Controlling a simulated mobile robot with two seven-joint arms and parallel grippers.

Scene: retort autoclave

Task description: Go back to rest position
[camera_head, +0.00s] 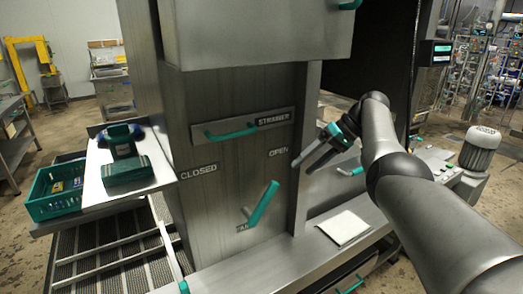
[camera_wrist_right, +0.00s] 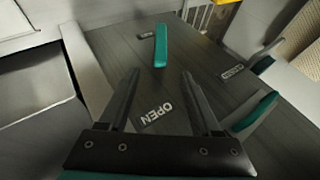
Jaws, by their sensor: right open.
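My right gripper (camera_head: 318,157) is raised in front of the grey metal cabinet, right of the word OPEN. In the right wrist view my right gripper (camera_wrist_right: 160,82) shows two dark fingers spread apart with nothing between them. The teal lever (camera_head: 262,204) on the cabinet front (camera_head: 225,165) stands tilted, its top leaning right, below and left of the gripper. The lever also shows in the right wrist view (camera_wrist_right: 160,46), beyond the fingertips and apart from them. My left gripper is not in the head view.
A teal drawer handle (camera_head: 231,133) marks the strainer panel. A white pad (camera_head: 344,227) lies on the steel ledge. A motor (camera_head: 480,148) stands at right.

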